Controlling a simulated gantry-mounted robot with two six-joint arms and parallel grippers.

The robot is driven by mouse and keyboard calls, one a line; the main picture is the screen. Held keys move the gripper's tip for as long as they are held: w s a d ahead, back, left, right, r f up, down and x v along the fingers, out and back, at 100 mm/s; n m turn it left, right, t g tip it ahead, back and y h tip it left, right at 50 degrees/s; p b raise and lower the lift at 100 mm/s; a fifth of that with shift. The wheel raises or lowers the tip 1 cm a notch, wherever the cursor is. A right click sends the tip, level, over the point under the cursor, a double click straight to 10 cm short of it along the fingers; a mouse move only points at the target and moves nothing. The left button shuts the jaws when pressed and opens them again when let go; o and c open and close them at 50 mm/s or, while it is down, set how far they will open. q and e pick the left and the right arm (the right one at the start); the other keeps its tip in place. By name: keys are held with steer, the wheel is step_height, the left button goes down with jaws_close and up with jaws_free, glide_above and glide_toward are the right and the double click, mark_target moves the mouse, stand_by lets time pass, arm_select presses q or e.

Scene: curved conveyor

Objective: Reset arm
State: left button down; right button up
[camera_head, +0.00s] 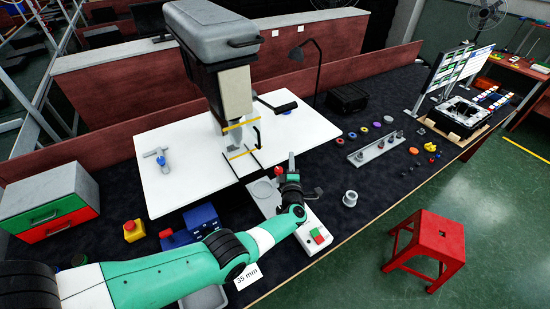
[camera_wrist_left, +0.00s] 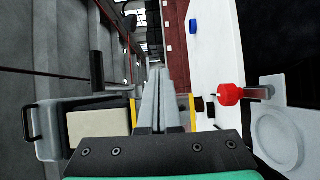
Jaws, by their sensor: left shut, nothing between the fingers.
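My left arm, green and white, comes in from the lower left in the head view. Its gripper (camera_head: 291,158) points away from the camera, over the white and grey base plate (camera_head: 309,219) of the machine. In the left wrist view the fingers (camera_wrist_left: 161,80) are closed together with nothing between them. A red knob (camera_wrist_left: 229,95) and a round dish (camera_wrist_left: 277,138) lie to the right of the fingers there. My right gripper is in neither view.
A grey-topped press (camera_head: 213,50) stands over a white table (camera_head: 172,186) just beyond the gripper. A black lamp (camera_head: 318,70) stands behind. A metal rail (camera_head: 375,150) and several small parts lie to the right. A red stool (camera_head: 429,245) stands on the floor.

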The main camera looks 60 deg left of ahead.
arm_select(q)
steer(key=shift+w+d, duration=0.5)
steer(key=shift+d, duration=0.1)
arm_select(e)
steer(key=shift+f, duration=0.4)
arm_select(q)
steer(key=shift+r, duration=0.1)
